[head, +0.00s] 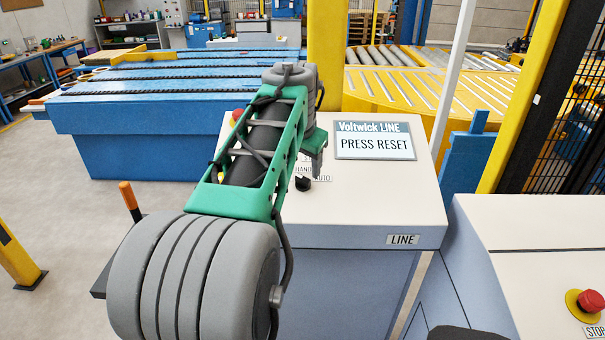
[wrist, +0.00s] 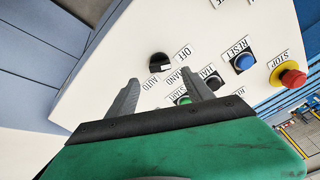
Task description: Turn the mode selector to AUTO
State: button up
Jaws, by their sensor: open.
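The mode selector is a black round knob (wrist: 159,62) on the white panel top, with OFF, HAND and AUTO labels around it in the wrist view. A small white mark shows on its label-facing side; I cannot tell surely which label it points to. In the head view the knob (head: 302,184) is partly visible beside my arm, near the HAND and AUTO labels. My gripper (wrist: 162,86) is open and empty, its two grey fingers spread above the panel, with the knob just beyond the gap between the tips. In the head view my arm hides most of the gripper.
A green START button (wrist: 184,100), a black HALT button (wrist: 211,82), a blue RESET button (wrist: 244,62) and a red STOP button (wrist: 292,78) sit on the same panel. A sign reading PRESS RESET (head: 375,142) stands at the panel's back. Another console with a red stop button (head: 591,301) is at right.

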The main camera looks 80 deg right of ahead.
aim_at(303, 178)
jog(key=x, duration=0.5)
jog(key=shift+d+f+p, duration=0.15)
jog(key=shift+f+p, duration=0.15)
jog(key=shift+f, duration=0.1)
grip_shut()
